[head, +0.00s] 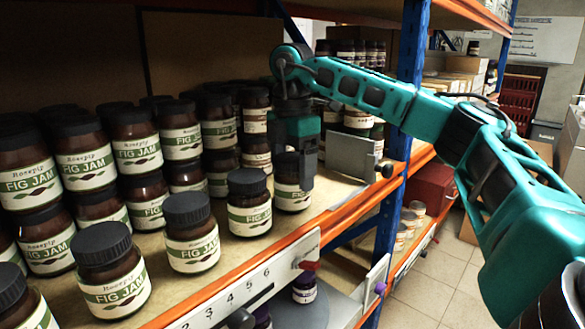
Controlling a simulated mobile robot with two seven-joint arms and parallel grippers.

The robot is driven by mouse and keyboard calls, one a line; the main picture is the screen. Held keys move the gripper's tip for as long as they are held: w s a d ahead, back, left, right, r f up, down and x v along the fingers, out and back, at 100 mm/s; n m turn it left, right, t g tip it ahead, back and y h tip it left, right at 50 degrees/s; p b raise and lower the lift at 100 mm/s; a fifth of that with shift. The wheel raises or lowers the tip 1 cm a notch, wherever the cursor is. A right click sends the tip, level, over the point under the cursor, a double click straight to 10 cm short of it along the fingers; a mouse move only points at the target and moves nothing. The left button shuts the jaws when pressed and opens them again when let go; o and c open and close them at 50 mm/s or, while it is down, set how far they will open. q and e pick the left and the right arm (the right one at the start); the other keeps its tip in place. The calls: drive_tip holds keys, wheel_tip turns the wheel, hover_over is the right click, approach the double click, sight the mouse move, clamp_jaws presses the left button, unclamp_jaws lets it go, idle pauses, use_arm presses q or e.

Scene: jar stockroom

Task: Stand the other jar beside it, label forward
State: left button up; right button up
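My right gripper (300,165) points down at a dark-lidded fig jam jar (291,197) near the front edge of the shelf. One dark finger stands in front of the jar's right side and covers part of its lid and label. The other finger is not clear, so I cannot tell whether the gripper is closed on the jar. This jar looks upright, with a white and green label partly showing. To its left stands another fig jam jar (249,206), upright, label facing forward. My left gripper is not in view.
More front jars (191,240) (111,278) stand along the numbered orange shelf edge (235,284), with stacked jars (88,162) behind. A grey plate (350,155) and a blue upright (410,60) are at the right. A lower shelf holds a jar (304,290).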

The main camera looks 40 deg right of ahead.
drive_tip(key=o, duration=0.4)
drive_tip(key=shift+r+p, duration=0.8)
drive_tip(key=shift+r, duration=3.15)
drive_tip(key=shift+f, duration=0.1)
